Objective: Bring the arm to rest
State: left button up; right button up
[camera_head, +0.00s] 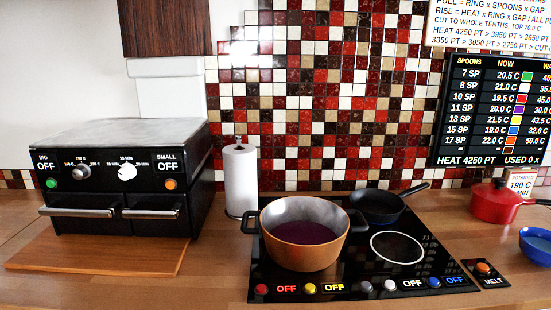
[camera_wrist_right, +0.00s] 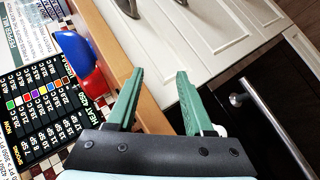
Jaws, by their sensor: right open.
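My right gripper (camera_wrist_right: 158,100) shows in the right wrist view with its two green fingers spread apart and nothing between them. It is over the front of the counter, with white cabinet doors (camera_wrist_right: 190,35) beyond the fingers. Neither gripper shows in the head view, and no arm is visible there. My left gripper is out of sight.
A copper pot (camera_head: 305,248) with purple contents and a dark pan (camera_head: 375,206) stand on the black cooktop (camera_head: 345,278). A red pot (camera_head: 493,204) and blue bowl (camera_head: 537,246) are at right. A black oven (camera_head: 120,185) and paper roll (camera_head: 240,180) stand left.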

jog(key=s+a+f+n+y, duration=0.35)
jog(key=s+a+f, duration=0.35)
jog(key=s+a, duration=0.25)
jog(key=s+a+f+n+y, duration=0.2)
jog(key=s+a+f+y, duration=0.3)
jog(key=s+a+f, duration=0.4)
jog(key=a+m+t+y, duration=0.1)
jog(key=a+m, duration=0.8)
jog(key=a, duration=1.1)
jog(key=shift+s+y, duration=0.25)
jog(key=shift+y, duration=0.1)
